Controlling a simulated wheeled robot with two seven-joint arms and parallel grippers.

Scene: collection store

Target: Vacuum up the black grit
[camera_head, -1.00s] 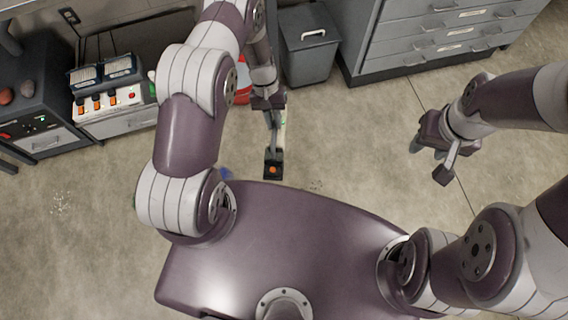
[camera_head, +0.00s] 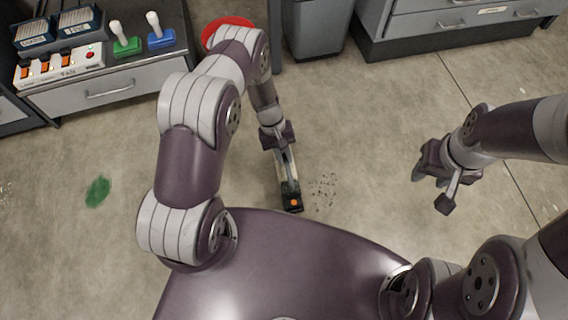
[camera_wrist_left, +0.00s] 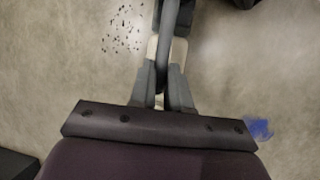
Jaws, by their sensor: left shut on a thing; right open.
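The black grit (camera_head: 322,190) is a loose scatter of dark specks on the concrete floor, just right of the vacuum in the head view. In the left wrist view the grit (camera_wrist_left: 122,30) lies at the upper left, beside the vacuum. My left gripper (camera_head: 279,146) is shut on the handle of a hand vacuum (camera_head: 292,200), which has a pale body and a black end with an orange button. The vacuum's grey handle (camera_wrist_left: 166,50) runs between my fingers in the wrist view. Its mouth is not clearly visible. My right gripper (camera_head: 436,180) is open and empty, above the floor at right.
A green patch (camera_head: 97,191) lies on the floor at left; a blue patch (camera_wrist_left: 258,129) shows in the wrist view. A low cabinet (camera_head: 110,93) carries a switch panel and two white-handled tools. A grey bin (camera_head: 314,28) and drawers (camera_head: 455,22) stand behind.

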